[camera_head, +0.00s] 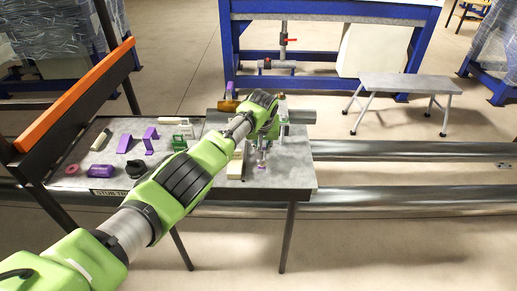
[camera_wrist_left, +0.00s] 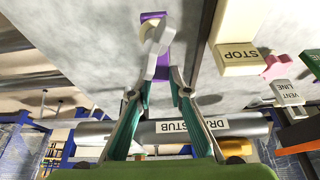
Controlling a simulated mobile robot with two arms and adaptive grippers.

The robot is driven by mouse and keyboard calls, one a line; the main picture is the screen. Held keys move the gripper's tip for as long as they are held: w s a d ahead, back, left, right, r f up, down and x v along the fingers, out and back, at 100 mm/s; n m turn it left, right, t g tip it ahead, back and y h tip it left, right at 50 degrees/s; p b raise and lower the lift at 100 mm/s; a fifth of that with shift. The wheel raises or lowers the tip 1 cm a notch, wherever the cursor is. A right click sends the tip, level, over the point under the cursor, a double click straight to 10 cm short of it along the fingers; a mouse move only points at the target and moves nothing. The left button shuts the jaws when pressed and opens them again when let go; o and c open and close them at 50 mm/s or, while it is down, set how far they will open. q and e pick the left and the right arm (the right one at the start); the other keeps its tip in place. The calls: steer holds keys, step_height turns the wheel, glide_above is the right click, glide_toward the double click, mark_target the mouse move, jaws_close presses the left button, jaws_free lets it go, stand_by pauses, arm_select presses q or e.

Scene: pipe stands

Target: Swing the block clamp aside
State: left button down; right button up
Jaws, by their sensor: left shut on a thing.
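My left gripper (camera_head: 262,142) reaches in over the right part of the grey bench (camera_head: 290,172). In the left wrist view its two fingers (camera_wrist_left: 157,42) close together at the tips on a purple piece (camera_wrist_left: 163,68), which I take to be part of the block clamp. The fingers hide much of this piece, and its joint is not clear. A grey pipe labelled as the drain stub (camera_wrist_left: 185,128) lies behind the fingers in that view; its end also shows in the head view (camera_head: 301,117). My right gripper is in neither view.
A cream block marked STOP (camera_wrist_left: 238,52) is beside the gripper. Purple brackets (camera_head: 150,140), a green part (camera_head: 182,127) and several small parts lie at the bench's left. An orange-topped rail (camera_head: 75,95) rises at left. Long pipes (camera_head: 410,150) run to the right.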

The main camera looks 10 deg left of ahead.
arm_select(q)
steer(key=shift+a, duration=0.1)
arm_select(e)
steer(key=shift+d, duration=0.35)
arm_select(q)
steer(key=c, duration=1.9)
jaws_free()
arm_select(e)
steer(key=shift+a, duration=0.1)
arm_select(q)
steer(key=shift+s+r, duration=0.1)
steer(key=shift+r, duration=0.3)
steer(key=v, duration=1.1)
steer(key=shift+s, duration=0.1)
